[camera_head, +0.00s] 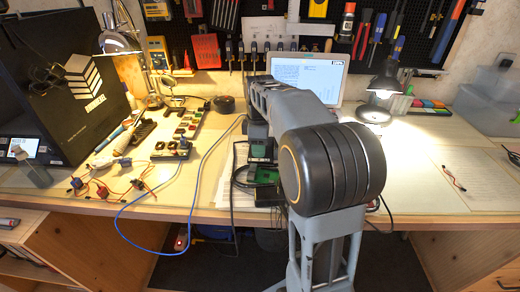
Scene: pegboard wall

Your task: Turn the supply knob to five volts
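No supply knob can be made out in the head view. A small unit with a lit display (20,147) stands at the far left edge of the bench, and a knob on it is too small to tell. My arm reaches forward over the middle of the bench, and its far end bends down behind my large black joint. Dark boxes with green parts (262,174) sit below that end, partly hidden by the arm. The fingers of my gripper cannot be told apart from the dark things there, so their opening and any contact are unclear.
A large black box (75,90) leans at the left. Small servos with wires (100,188) and a blue cable (196,190) lie on the left bench. A white screen (310,78) stands behind my arm. A lit lamp (383,85) stands right of it. The right bench is mostly clear.

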